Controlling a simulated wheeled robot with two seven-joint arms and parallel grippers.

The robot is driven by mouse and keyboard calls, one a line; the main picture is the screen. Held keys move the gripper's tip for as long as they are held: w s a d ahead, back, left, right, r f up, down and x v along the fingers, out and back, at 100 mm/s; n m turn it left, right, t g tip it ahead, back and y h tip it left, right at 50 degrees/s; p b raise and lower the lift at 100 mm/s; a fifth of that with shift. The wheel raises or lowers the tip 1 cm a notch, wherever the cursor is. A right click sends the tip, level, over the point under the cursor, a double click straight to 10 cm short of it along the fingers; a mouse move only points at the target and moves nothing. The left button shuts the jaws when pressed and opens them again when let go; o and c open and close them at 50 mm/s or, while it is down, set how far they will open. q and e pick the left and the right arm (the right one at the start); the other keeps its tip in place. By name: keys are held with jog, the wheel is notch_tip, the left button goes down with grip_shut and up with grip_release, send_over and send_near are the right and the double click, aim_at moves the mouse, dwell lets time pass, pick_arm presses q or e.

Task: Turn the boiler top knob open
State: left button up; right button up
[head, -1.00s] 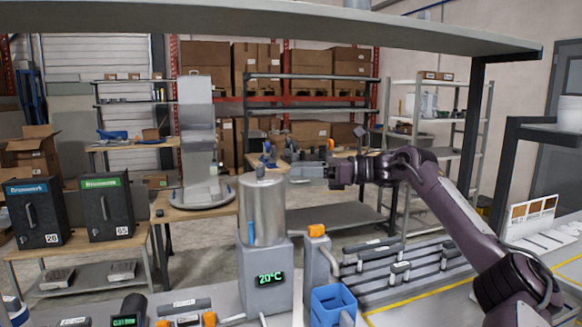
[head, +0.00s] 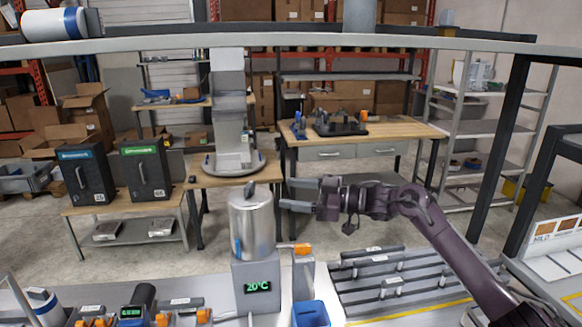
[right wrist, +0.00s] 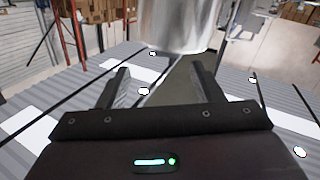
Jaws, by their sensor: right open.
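The boiler (head: 252,228) is a shiny metal cylinder on a grey base with a green 20°C display. Its top knob (head: 249,190) is a small dark grey lever standing tilted on the lid. My right gripper (head: 284,195) is open and empty, close to the right of the boiler's top, its fingers pointing left towards it. In the right wrist view the lower boiler body (right wrist: 175,25) shows beyond the open fingers (right wrist: 160,84); the knob is out of that view. My left gripper is not in view.
An orange-handled dispenser (head: 303,270) stands right of the boiler, with a blue bin (head: 311,314) in front. A ribbed grey rack (head: 385,285) lies below my right arm. A long shelf (head: 300,38) crosses overhead. Two black boxes stand on a table at the left.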

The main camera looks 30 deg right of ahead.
aim_at(253, 187)
jog(key=w+a+p, duration=0.1)
jog(key=a, duration=0.1)
jog(key=w+a+r+m+p, duration=0.1)
jog(key=a, duration=0.1)
jog(key=w+a+m+p, duration=0.1)
jog(key=w+a+p, duration=0.1)
jog(key=a, duration=0.1)
jog(key=shift+r, duration=0.25)
jog(key=shift+w+a+f, duration=0.15)
jog(key=shift+w+a, duration=0.3)
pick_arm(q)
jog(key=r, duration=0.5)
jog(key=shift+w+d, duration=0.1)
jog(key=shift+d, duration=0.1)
